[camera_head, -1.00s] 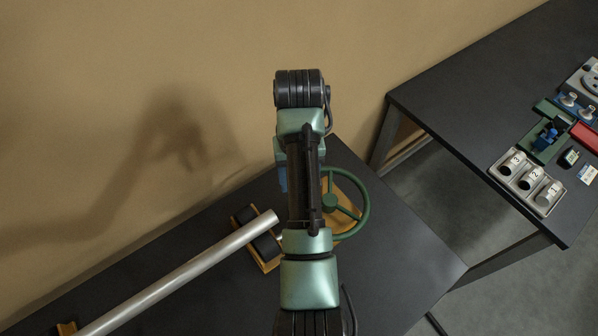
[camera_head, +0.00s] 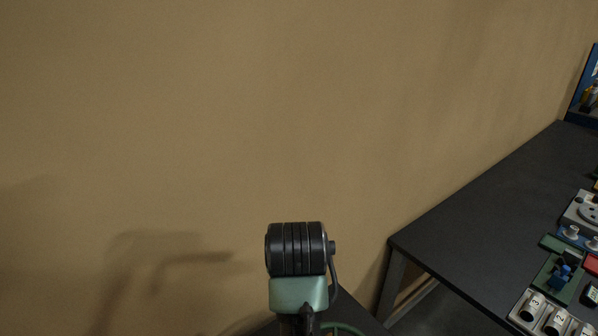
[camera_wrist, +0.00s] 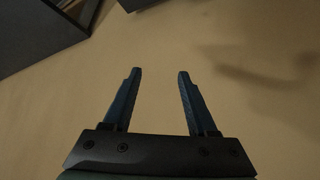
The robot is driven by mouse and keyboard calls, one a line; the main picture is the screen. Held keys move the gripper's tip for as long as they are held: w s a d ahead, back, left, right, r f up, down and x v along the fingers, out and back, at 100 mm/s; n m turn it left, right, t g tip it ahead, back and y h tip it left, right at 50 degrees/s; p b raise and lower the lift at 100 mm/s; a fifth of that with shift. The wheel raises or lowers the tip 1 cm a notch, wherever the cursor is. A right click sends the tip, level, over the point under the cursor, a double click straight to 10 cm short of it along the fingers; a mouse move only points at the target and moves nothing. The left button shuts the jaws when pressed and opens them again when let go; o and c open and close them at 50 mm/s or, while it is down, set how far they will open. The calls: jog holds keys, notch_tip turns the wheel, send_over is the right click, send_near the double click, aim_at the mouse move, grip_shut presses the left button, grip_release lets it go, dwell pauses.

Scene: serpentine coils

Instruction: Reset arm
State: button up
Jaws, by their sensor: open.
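My gripper (camera_wrist: 156,88) shows in the wrist view with its two dark blue fingers apart and nothing between them. Behind the fingers is the plain tan wall. In the head view my arm stands at the lower middle, its black ribbed joint and green link in front of the wall; the gripper itself is not visible there.
A dark table (camera_head: 480,210) stands at the right, with a grey tray of numbered cylinders (camera_head: 548,318) and a green fixture (camera_head: 556,275). A bit of the green handwheel (camera_head: 342,328) shows at the bottom edge. The tan wall (camera_head: 250,110) fills the rest.

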notch_tip(320, 180, up, 13)
jog(key=w+t+b, duration=0.2)
jog(key=t, duration=0.5)
jog(key=s+r+t+b, duration=0.1)
jog(key=s+r+t, duration=0.5)
jog(key=s+r, duration=0.4)
jog(key=s+r+m+t+b, duration=0.1)
jog(key=s+r+t+b, duration=0.1)
jog(key=s+r+t, duration=0.4)
jog(key=s+r, duration=0.4)
jog(key=r, duration=0.5)
jog(key=shift+s+d+t+b, duration=0.25)
jog(key=shift+d+t+b, duration=0.05)
jog(key=shift+d, duration=0.1)
